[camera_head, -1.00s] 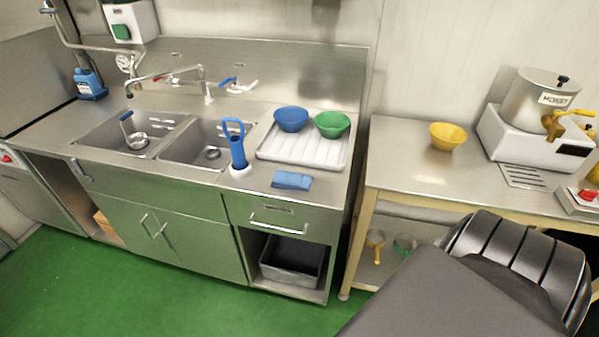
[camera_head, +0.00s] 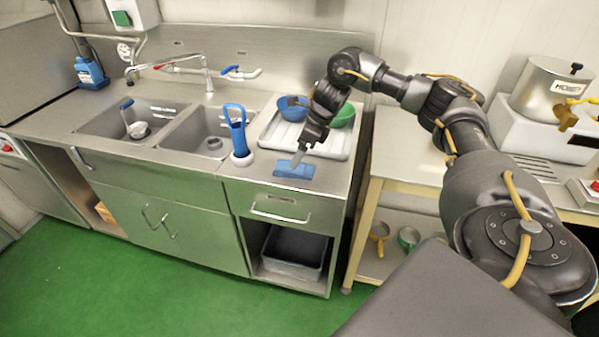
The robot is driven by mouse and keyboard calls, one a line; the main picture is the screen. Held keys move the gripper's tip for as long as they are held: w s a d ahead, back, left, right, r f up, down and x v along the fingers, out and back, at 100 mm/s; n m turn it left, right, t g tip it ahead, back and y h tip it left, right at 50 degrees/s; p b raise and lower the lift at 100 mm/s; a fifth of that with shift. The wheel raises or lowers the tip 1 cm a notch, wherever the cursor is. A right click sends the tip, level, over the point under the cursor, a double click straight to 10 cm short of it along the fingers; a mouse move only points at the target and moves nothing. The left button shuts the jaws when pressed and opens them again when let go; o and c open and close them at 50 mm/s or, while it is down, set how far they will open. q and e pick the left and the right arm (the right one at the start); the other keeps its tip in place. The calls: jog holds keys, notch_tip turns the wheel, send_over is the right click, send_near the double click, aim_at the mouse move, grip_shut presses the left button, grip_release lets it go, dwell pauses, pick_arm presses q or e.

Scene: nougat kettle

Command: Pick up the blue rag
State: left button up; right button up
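The blue rag (camera_head: 287,171) lies folded flat on the steel counter, near its front edge and in front of the white drying tray. My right gripper (camera_head: 297,160) points down at the rag from above, with its fingertips at or just over the rag's right part. I cannot tell whether it touches the rag or how far its fingers are apart. My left gripper is not in the view.
The white tray (camera_head: 276,139) behind holds a blue bowl (camera_head: 290,108) and a green bowl (camera_head: 343,116), partly hidden by my arm. Two sinks lie to the left.

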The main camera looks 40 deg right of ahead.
jog(key=d+r, duration=0.2)
jog(key=d, duration=0.2)
jog(key=p, duration=0.1)
send_over(302, 168)
jog(key=shift+n+h, duration=0.3)
jog(key=shift+h, duration=0.1)
jog(key=f, duration=0.5)
jog(key=shift+s+d, duration=0.2)
jog(key=shift+w+a+f+p, duration=0.15)
jog(key=shift+w+f+p, duration=0.15)
jog(key=shift+f+p, duration=0.15)
jog(key=x, duration=0.1)
jog(key=p+x, duration=0.1)
jog(key=x, duration=0.1)
jog(key=shift+w+f, duration=0.2)
jog(key=shift+w, duration=0.2)
jog(key=shift+a+f, duration=0.15)
jog(key=shift+f, duration=0.15)
jog(key=shift+c, duration=0.3)
jog(key=c, duration=1)
